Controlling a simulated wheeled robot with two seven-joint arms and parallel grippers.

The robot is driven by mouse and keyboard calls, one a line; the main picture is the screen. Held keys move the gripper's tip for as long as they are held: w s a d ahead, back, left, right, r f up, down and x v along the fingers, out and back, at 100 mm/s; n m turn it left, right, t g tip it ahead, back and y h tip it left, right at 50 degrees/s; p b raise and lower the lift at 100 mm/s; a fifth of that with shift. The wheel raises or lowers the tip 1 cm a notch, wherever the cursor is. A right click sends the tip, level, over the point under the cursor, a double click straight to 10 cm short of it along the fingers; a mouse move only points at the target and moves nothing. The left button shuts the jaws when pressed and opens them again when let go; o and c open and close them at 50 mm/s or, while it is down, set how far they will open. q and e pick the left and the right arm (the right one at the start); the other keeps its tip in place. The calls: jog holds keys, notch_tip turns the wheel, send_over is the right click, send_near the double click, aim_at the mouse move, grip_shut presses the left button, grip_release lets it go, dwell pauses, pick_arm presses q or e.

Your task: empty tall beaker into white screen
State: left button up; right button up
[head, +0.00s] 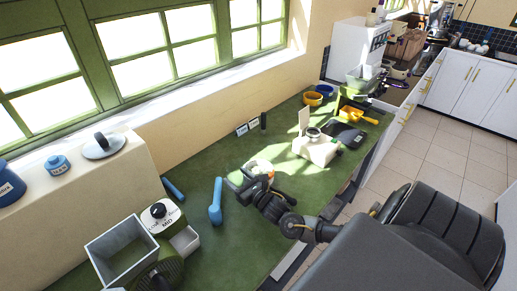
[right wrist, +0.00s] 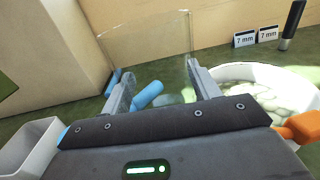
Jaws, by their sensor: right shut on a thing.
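My right gripper (right wrist: 158,90) is shut on a clear tall beaker (right wrist: 150,45), held upright between its fingers. The beaker's contents cannot be made out. The white screen (right wrist: 240,72), a round white-rimmed vessel, sits just right of the gripper in the right wrist view; pale material shows inside it. In the head view my right gripper (head: 247,182) is over the green counter, with the white screen (head: 262,164) partly hidden behind it. The beaker is hard to make out there. My left gripper is not in view.
Two "7 mm" cards (right wrist: 243,39) and a black cylinder (right wrist: 292,24) stand near the wall. A white scale-like device (head: 316,150) stands to the right.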

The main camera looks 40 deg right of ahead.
aim_at(230, 163)
jog(key=shift+f, duration=0.1)
dwell(0.4)
notch_tip(230, 163, up, 3)
jog(key=p, duration=0.2)
jog(key=shift+p, duration=0.4)
jog(key=shift+r, duration=1.05)
